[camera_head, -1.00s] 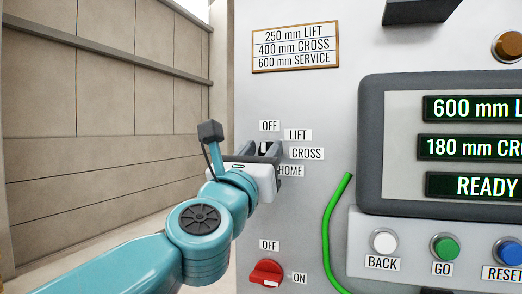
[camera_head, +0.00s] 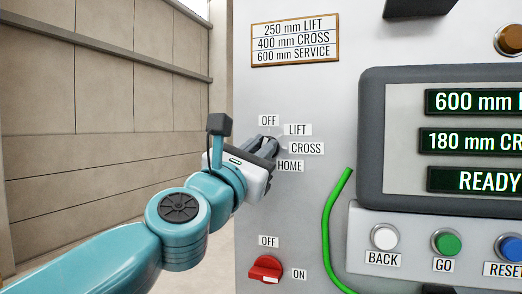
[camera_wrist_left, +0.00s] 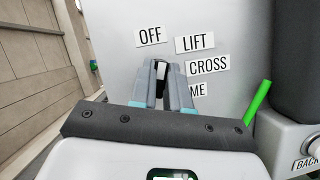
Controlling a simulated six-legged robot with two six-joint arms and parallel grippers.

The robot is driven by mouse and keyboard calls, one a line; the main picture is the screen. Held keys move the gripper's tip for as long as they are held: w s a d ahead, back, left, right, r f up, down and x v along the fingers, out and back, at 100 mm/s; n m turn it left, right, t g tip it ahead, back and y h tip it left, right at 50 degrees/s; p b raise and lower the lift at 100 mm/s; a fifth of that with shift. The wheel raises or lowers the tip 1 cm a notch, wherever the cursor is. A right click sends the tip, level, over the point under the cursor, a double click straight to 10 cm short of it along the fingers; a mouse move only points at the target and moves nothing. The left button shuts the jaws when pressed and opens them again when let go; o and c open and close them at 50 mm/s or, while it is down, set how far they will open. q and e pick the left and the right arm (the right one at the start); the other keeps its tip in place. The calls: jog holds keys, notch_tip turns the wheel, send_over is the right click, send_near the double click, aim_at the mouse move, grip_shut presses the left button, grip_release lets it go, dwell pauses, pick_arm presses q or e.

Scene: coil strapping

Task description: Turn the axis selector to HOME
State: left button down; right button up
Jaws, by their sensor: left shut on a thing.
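The axis selector (camera_wrist_left: 161,72) is a small dark knob with a white mark, on the grey panel. Labels OFF (camera_head: 268,120), LIFT (camera_head: 297,129), CROSS (camera_head: 306,148) and HOME (camera_head: 289,166) fan around its top and right side. My left gripper (camera_head: 268,145) is shut on the selector, with its grey fingers on both sides of it. In the left wrist view the fingers (camera_wrist_left: 166,85) hide most of the knob and part of the HOME label. The white mark shows near the top, but I cannot tell exactly which label it faces. My right gripper is not in view.
A red OFF/ON switch (camera_head: 266,269) sits below the selector. A green cable (camera_head: 333,220) runs down to the right. A display (camera_head: 370,140) and BACK (camera_head: 384,237), GO (camera_head: 445,242) and RESET buttons are further right. Left of the panel is free room before a wall.

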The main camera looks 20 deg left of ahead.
pick_arm(q)
jog(key=m+g+h+p, duration=0.1)
jog(key=m+h, duration=0.1)
jog(key=m, duration=0.3)
jog(key=shift+r, duration=0.15)
jog(key=m+g+p, duration=0.1)
jog(key=m, duration=0.1)
jog(key=m+h+p, duration=0.1)
jog(key=m, duration=0.1)
jog(key=shift+r+m+g+h+p, duration=0.1)
jog(key=shift+m+g+h+p, duration=0.2)
jog(key=shift+m+g, duration=0.1)
jog(key=m+g+p, duration=0.1)
jog(key=m+p, duration=0.2)
jog(key=m, duration=0.1)
jog(key=m+g+y+p, duration=0.1)
jog(key=m, duration=0.2)
jog(key=m+g+p, duration=0.1)
jog(key=m+p, duration=0.1)
jog(key=m, duration=0.1)
jog(key=f+m+g+y+p, duration=0.1)
jog(key=m+g+p, duration=0.1)
jog(key=m, duration=0.2)
jog(key=shift+d+y, duration=0.1)
jog(key=shift+y, duration=0.2)
jog(key=shift+f, duration=0.1)
